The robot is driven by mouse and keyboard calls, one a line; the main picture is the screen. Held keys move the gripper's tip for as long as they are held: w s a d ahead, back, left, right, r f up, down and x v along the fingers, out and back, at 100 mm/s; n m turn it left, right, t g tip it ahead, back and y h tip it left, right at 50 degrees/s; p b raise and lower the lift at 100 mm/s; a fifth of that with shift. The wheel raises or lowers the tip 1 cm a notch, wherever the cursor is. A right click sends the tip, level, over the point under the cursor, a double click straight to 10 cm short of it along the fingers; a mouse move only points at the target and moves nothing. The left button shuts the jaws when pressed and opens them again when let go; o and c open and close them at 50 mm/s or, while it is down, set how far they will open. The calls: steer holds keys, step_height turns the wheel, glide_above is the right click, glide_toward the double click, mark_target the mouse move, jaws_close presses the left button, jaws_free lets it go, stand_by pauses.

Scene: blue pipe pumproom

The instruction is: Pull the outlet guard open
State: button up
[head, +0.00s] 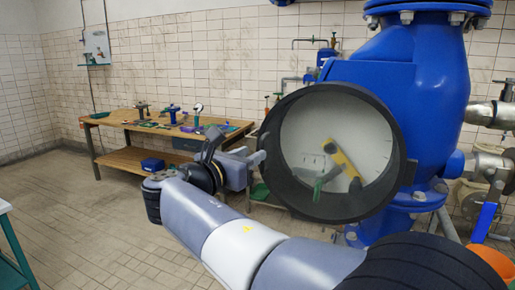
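A large round dark-rimmed housing (273,120) stands in front of the blue pipe body.
The blue pipe body (430,75) with flanges and side valves fills the right. A wooden workbench (130,157) with tools and a blue box (152,164) stands behind at left. An orange bucket (492,262) is at lower right. The tiled floor (90,235) at left is clear.

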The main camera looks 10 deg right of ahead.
steer(key=shift+x, duration=1.85)
steer(key=shift+c, duration=0.3)
steer(key=shift+s, duration=0.1)
jaws_close()
